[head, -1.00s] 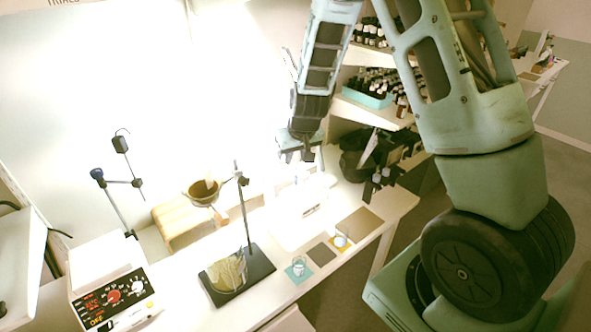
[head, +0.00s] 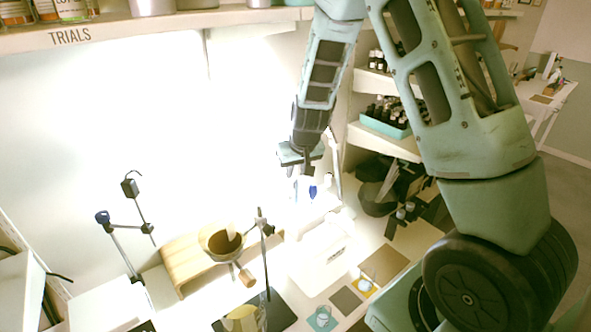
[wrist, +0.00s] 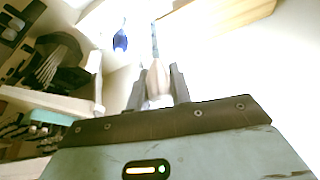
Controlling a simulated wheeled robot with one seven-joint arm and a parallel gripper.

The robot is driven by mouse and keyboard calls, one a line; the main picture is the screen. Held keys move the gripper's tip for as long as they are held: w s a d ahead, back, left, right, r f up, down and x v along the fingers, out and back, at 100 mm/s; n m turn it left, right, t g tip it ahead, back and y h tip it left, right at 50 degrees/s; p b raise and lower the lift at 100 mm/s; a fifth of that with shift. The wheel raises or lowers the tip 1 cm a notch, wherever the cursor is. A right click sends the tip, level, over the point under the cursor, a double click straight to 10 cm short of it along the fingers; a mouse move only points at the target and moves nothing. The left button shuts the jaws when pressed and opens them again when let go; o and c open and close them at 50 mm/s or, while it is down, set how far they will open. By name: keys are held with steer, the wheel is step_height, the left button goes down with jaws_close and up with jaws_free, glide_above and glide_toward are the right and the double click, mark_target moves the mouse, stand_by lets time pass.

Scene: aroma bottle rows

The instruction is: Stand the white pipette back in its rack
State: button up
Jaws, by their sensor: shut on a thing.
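The white pipette (wrist: 156,80) is between the two fingers of my gripper (wrist: 158,74) in the wrist view. Its pale, washed-out body points away from the camera, and a thin bluish shaft lies beyond it. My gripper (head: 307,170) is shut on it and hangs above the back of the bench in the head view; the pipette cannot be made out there. Blue-tipped items (head: 312,191) stand under and beside the gripper against the bright wall; one blue part also shows in the wrist view (wrist: 120,41). The rack itself is too overexposed to tell apart.
Shelves with dark bottles (head: 385,112) stand at right. A labelled shelf (head: 130,35) crosses the top left. A white box (head: 318,250) sits on the bench.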

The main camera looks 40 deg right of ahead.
mark_target(297, 192)
steer(key=shift+f, duration=0.1)
steer(key=shift+f+b, duration=1.8)
steer(key=shift+f+b, duration=0.5)
steer(key=shift+f+b, duration=1.1)
steer(key=shift+f, duration=0.1)
steer(key=shift+f+b, duration=0.3)
steer(key=shift+f+b, duration=0.7)
steer(key=shift+f, duration=0.15)
steer(key=shift+f, duration=0.1)
steer(key=o, duration=0.7)
